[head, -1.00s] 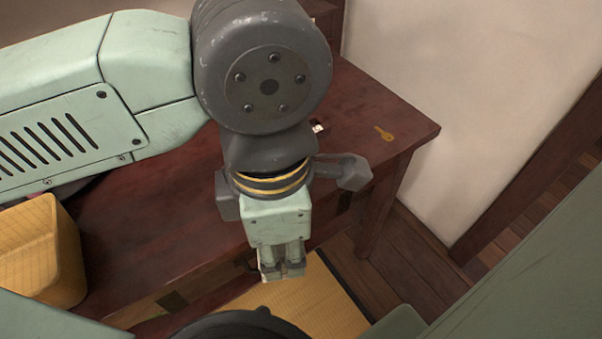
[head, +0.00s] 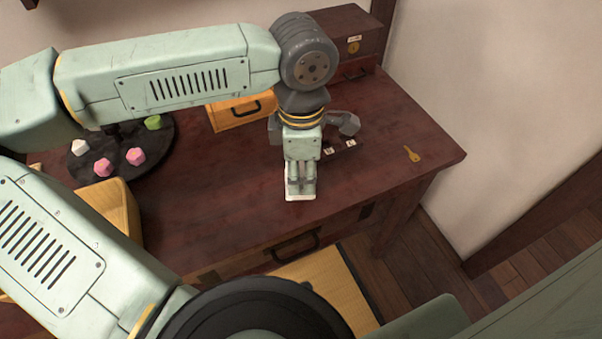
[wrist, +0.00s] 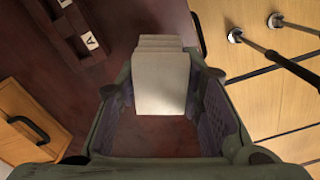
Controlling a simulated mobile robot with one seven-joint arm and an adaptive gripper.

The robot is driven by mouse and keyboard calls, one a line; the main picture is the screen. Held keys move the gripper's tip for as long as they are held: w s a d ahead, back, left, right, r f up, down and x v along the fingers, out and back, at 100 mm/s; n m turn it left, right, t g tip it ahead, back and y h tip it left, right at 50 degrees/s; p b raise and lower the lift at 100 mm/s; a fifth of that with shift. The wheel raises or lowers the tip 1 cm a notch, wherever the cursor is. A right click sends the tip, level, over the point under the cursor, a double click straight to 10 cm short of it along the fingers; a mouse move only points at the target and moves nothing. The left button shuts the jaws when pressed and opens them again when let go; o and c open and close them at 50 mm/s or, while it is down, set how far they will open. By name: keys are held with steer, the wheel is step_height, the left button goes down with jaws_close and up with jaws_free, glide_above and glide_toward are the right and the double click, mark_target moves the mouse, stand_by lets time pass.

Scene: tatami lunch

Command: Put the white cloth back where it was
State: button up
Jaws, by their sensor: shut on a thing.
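The white cloth (wrist: 162,82) is a folded white block between the two fingers of my gripper (wrist: 165,105) in the wrist view. In the head view, the cloth (head: 300,194) shows as a pale edge below the fingertips. My gripper (head: 300,185) is shut on it and points down over the front part of the dark red wooden desk (head: 400,195). The fingers hide part of the cloth, and I cannot tell whether it touches the desktop.
A dark labelled holder (head: 340,148) lies behind my gripper, with a brass key (head: 412,154) to the right. A yellow wooden box with a handle (head: 240,113) stands behind left. A black round tray (head: 80,170) holds several coloured pieces.

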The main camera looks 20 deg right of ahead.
mark_target(301, 180)
step_height(301, 180, down, 3)
steer(key=shift+w+f+p, duration=0.1)
steer(key=shift+f+p, duration=0.1)
steer(key=shift+p, duration=0.25)
steer(key=shift+f+b, duration=0.3)
steer(key=shift+b, duration=0.05)
steer(key=o, duration=1.1)
steer(key=shift+r, duration=0.1)
steer(key=shift+r, duration=0.1)
steer(key=shift+r+p, duration=0.25)
steer(key=shift+p, duration=0.2)
step_height(301, 180, up, 12)
steer(key=shift+f+b, duration=0.2)
steer(key=shift+b, duration=0.35)
